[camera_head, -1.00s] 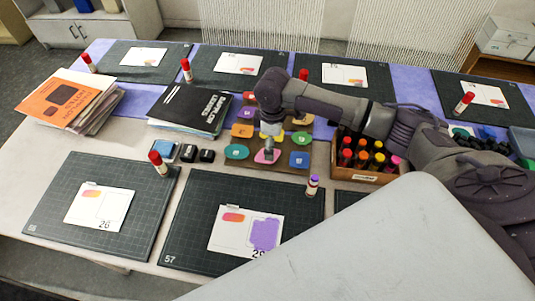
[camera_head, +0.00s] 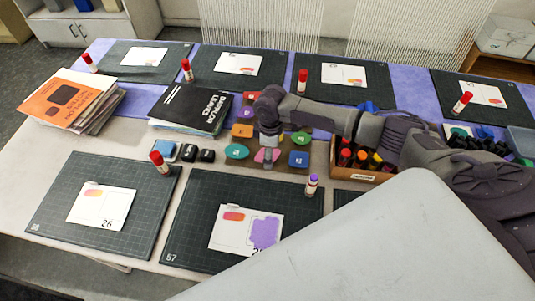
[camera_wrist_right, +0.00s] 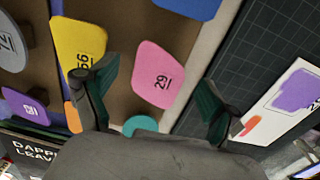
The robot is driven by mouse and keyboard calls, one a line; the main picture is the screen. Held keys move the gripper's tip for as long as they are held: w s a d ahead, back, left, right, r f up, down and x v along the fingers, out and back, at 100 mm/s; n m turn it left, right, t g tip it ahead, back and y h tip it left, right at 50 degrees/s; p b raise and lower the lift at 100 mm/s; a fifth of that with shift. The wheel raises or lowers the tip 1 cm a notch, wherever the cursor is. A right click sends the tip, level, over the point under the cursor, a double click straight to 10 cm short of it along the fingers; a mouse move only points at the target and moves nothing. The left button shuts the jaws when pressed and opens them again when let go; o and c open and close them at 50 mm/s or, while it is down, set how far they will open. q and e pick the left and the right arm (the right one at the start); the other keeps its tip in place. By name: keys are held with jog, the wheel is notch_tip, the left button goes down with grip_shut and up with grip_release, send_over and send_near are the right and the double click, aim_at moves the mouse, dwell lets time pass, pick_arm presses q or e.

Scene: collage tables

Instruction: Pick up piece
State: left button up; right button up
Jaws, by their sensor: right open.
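My right arm reaches in from the right over a brown board (camera_wrist_right: 130,25) of coloured, numbered pieces. Its gripper (camera_head: 267,148) points down over the pink piece (camera_head: 262,156), partly covering it. In the right wrist view the pink piece (camera_wrist_right: 158,74), marked 29, lies between the two spread fingers of the open gripper (camera_wrist_right: 155,88); I see nothing held. A yellow piece (camera_wrist_right: 80,42) is beside the left finger, and a blue piece (camera_wrist_right: 190,5) is at the top edge. A teal piece (camera_wrist_right: 140,125) is partly hidden by the gripper body. My left gripper is not in view.
A box of bottles (camera_head: 358,176) stands right of the board, under my right arm. Black books (camera_head: 192,108) and small dark blocks (camera_head: 190,152) are to the left.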

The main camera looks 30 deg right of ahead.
jog(key=shift+f, duration=0.1)
jog(key=c, duration=0.8)
